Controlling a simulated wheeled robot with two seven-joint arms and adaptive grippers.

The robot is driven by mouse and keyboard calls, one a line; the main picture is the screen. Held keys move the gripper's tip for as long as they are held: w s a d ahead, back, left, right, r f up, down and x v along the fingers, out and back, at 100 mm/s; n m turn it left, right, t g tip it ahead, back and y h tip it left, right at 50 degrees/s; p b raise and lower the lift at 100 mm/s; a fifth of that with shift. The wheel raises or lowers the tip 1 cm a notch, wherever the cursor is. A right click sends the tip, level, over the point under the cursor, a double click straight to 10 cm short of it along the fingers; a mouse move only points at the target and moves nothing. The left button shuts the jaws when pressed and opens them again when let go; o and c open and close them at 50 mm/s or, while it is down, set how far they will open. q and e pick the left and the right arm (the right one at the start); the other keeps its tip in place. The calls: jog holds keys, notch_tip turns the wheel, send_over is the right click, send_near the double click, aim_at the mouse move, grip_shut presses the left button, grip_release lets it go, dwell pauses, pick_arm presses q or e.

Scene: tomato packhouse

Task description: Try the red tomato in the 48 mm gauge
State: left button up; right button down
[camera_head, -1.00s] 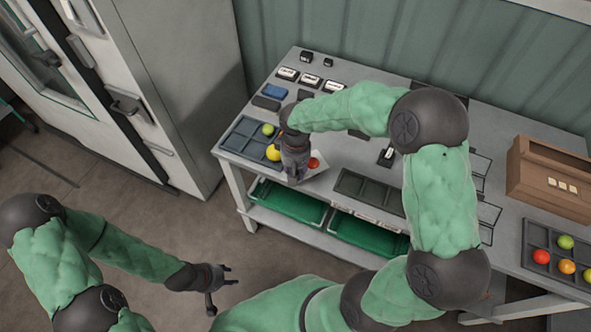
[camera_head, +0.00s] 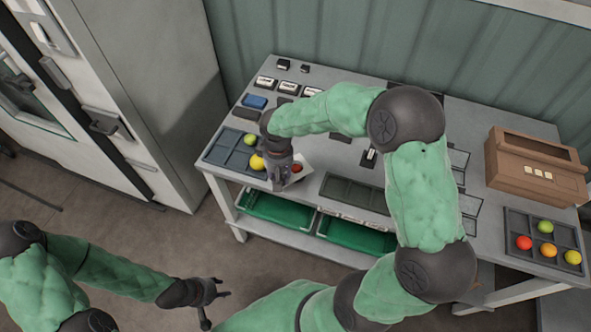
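A small red tomato (camera_head: 297,168) shows beside the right gripper's fingers, over a pale plate (camera_head: 304,173) near the table's front edge. My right gripper (camera_head: 279,184) points down just left of it, and its fingers overlap the plate's left side. Whether they touch the tomato or are shut I cannot tell. My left gripper (camera_head: 219,303) is open and empty, in front of the table above the floor. Another red tomato (camera_head: 523,242) lies in the right-hand tray. I cannot pick out the 48 mm gauge; markings are too small to read.
A dark divided tray (camera_head: 216,151) at the left holds a green and a yellow tomato. An empty dark tray (camera_head: 352,190) lies at the front middle. A brown box (camera_head: 508,172) stands at the right, behind the right-hand tray (camera_head: 512,216). Green crates (camera_head: 278,212) sit below.

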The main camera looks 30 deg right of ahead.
jog(key=shift+r+p, duration=1.9)
jog(key=shift+r, duration=0.7)
